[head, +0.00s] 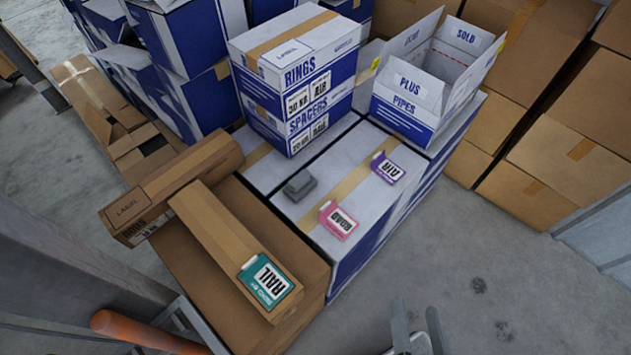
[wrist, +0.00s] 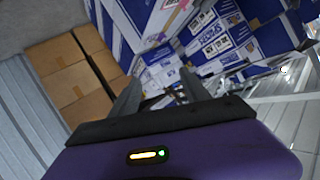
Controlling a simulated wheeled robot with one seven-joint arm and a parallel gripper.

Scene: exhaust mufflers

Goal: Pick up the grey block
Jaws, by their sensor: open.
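The small grey block (head: 300,186) lies on top of a white and blue box (head: 282,216), in the middle of the head view. It sits just in front of the stacked RINGS and SPACERS boxes. My gripper (head: 418,338) shows at the bottom edge of the head view, well below and to the right of the block, with its fingers apart. In the wrist view my gripper (wrist: 160,98) is open with nothing between the fingers. I cannot make out the grey block in the wrist view.
A pink ROAD pack (head: 338,221) and a purple AIR pack (head: 387,167) lie near the block. A teal RAIL pack (head: 267,281) lies on a long brown carton (head: 213,235). Floor at right (head: 500,270) is clear.

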